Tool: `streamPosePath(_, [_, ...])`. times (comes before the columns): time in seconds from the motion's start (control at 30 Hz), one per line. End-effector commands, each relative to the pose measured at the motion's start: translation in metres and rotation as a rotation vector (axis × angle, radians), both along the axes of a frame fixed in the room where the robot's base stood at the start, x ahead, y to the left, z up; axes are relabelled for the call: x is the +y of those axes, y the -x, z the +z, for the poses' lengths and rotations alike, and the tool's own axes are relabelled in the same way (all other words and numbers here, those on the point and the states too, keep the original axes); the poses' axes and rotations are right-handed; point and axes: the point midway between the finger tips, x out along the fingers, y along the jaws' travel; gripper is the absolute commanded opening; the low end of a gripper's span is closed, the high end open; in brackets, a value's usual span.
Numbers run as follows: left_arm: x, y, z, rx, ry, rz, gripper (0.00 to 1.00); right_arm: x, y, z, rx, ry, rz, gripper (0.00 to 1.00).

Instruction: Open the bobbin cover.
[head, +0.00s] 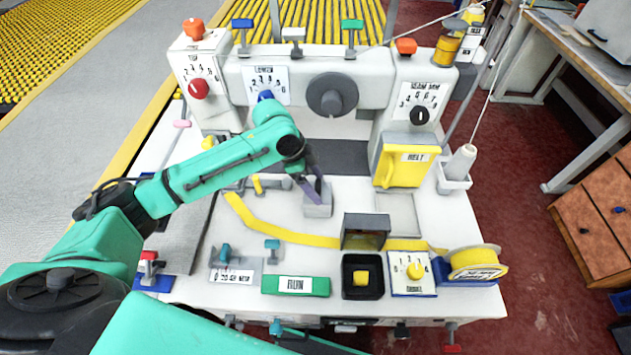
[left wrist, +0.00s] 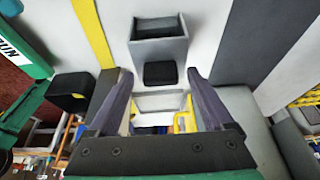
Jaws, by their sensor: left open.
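A small grey box (head: 318,209) stands on the white machine bed, left of centre. In the left wrist view the grey box (left wrist: 158,50) has a dark recess in its top and a black square patch on its near side. It looks like the bobbin housing; no label shows. My left gripper (head: 316,188) is right at this box, its fingers partly covering it in the head view. Whether a finger touches the box cannot be told. My right gripper is not in view.
A yellow binding tape (head: 275,231) runs in front of the box. A dark hinged flap (head: 365,231) stands beside it, behind a black box with a yellow button (head: 361,279). A green RUN bar (head: 296,286) and yellow BELT cover (head: 405,166) are near. A grey plate (head: 398,214) lies right.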

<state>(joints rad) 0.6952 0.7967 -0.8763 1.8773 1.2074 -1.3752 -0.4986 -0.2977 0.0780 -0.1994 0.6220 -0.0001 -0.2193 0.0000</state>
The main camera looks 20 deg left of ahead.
Motion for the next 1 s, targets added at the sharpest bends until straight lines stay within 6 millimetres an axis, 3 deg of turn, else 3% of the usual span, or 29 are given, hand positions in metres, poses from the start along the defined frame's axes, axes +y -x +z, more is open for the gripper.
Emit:
streamPosePath(0.03, [0.000, 0.000, 0.000, 0.000, 0.000, 0.000, 0.81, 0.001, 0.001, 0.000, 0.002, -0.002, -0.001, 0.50])
streamPosePath(0.2, [0.000, 0.000, 0.000, 0.000, 0.000, 0.000, 0.16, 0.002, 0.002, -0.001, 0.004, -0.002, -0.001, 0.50])
streamPosePath(0.23, [0.000, 0.000, 0.000, 0.000, 0.000, 0.000, 0.05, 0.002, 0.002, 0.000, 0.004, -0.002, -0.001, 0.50])
streamPosePath(0.27, [0.000, 0.000, 0.000, 0.000, 0.000, 0.000, 0.00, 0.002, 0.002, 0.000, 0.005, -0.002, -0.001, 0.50])
streamPosePath(0.5, [-0.005, -0.002, 0.002, 0.000, 0.001, 0.001, 0.00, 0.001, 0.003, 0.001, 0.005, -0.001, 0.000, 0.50])
streamPosePath(0.8, [-0.068, -0.017, 0.002, 0.002, 0.007, 0.000, 0.00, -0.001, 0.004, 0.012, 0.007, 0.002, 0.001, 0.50])
streamPosePath(1.0, [-0.085, -0.022, 0.002, 0.000, 0.002, 0.001, 0.00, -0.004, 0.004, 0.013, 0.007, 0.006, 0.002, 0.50])
